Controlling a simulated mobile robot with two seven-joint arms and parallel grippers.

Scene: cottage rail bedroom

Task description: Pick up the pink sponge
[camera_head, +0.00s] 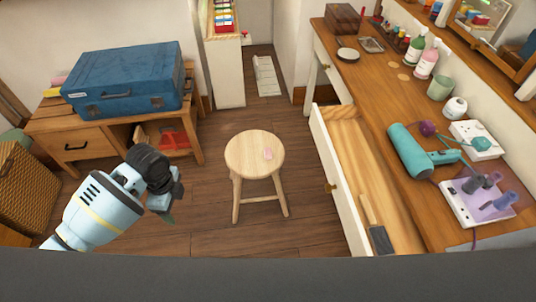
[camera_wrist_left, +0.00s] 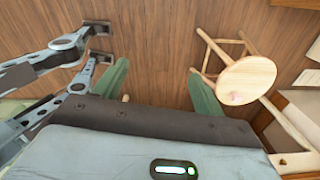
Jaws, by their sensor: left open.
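The pink sponge (camera_head: 268,154) is a small block lying on the round seat of a light wooden stool (camera_head: 247,151), right of the seat's centre. In the left wrist view the sponge is a faint pink patch (camera_wrist_left: 236,98) on the stool seat (camera_wrist_left: 246,80). My left gripper (camera_head: 167,212) is to the left of the stool in the head view, apart from it. In the left wrist view my left gripper's two green fingers (camera_wrist_left: 158,78) are spread with nothing between them. The stool is to their right. My right gripper is not in view.
An open drawer (camera_head: 350,175) juts out right of the stool, with a brush (camera_head: 381,239) inside. The desk (camera_head: 385,93) above holds a teal hair dryer (camera_head: 411,150) and bottles. A blue suitcase (camera_head: 125,80) sits on a low wooden table at left. Floor around the stool is clear.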

